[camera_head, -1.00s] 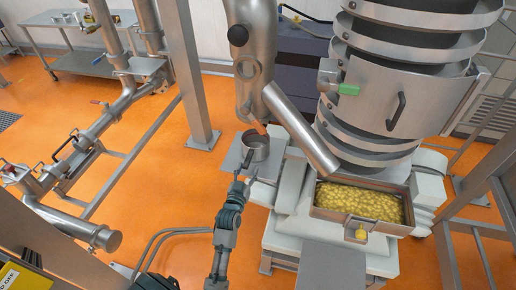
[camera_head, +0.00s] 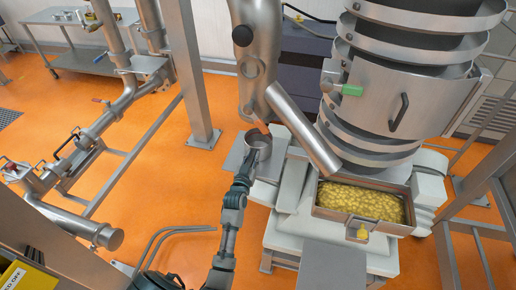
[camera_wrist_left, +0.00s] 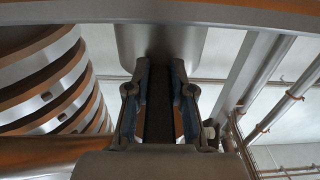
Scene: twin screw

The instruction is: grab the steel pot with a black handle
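The steel pot (camera_head: 258,141) stands upright on a flat steel plate under the spout of a large pipe. Its black handle points toward my left gripper (camera_head: 245,168), which is right at the handle in the head view. In the left wrist view the black handle (camera_wrist_left: 158,115) lies between the two fingers of my left gripper (camera_wrist_left: 159,85), and the grey pot wall (camera_wrist_left: 160,35) is just beyond. The fingers stand apart, one on each side of the handle, with narrow gaps showing. My right gripper is not in view.
The steel plate (camera_head: 234,155) sits beside a white machine base. A slanted steel pipe (camera_head: 302,128) is close to the right of the pot. A tray of yellow pieces (camera_head: 333,215) is farther right. Orange floor (camera_head: 165,180) is open to the left.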

